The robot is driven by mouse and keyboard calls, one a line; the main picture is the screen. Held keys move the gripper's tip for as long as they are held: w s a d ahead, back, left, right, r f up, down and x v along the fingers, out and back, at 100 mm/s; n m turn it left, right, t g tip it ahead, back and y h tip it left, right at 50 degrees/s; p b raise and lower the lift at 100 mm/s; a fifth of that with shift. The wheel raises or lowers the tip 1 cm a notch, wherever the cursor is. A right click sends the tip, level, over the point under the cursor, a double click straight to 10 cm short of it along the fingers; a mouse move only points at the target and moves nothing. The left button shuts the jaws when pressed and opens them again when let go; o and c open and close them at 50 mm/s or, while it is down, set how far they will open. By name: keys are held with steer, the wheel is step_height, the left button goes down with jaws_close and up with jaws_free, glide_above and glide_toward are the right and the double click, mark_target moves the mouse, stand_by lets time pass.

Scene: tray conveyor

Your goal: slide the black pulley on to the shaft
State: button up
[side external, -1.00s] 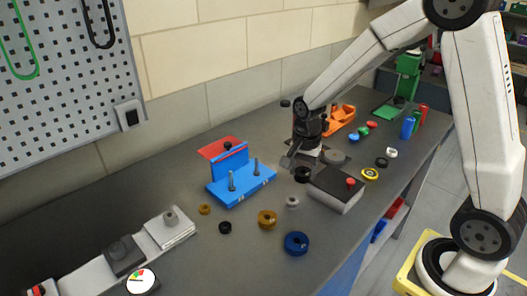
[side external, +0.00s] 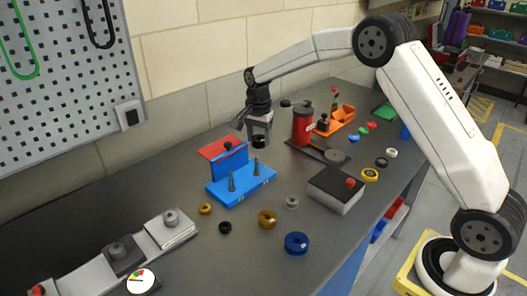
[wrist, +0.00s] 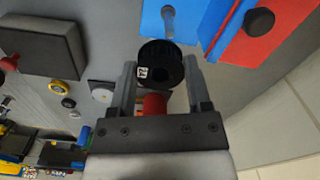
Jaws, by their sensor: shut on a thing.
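The black pulley (side external: 258,142) hangs between the jaws of my gripper (side external: 259,136), clear of the bench, behind the blue fixture. The wrist view shows one shaft (wrist: 168,22) on the blue base, apart from the pulley. I cannot tell which shaft this is.
A blue upright wall (side external: 229,161) and a red panel (side external: 212,148) stand at the back of the fixture. A red canister (side external: 303,125) is right of my gripper. A dark box (side external: 335,190) and several loose rings lie on the right and in front.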

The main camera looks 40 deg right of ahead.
mark_target(256, 157)
steer(key=shift+w+r, duration=0.1)
steer(key=shift+w, duration=0.5)
steer(key=shift+f, duration=0.2)
steer(key=shift+f, duration=1.9)
steer(key=shift+f, duration=1.2)
stand_by(0.3)
steer(key=o, duration=1.3)
steer(key=shift+o, duration=0.2)
steer(key=shift+r, duration=3.9)
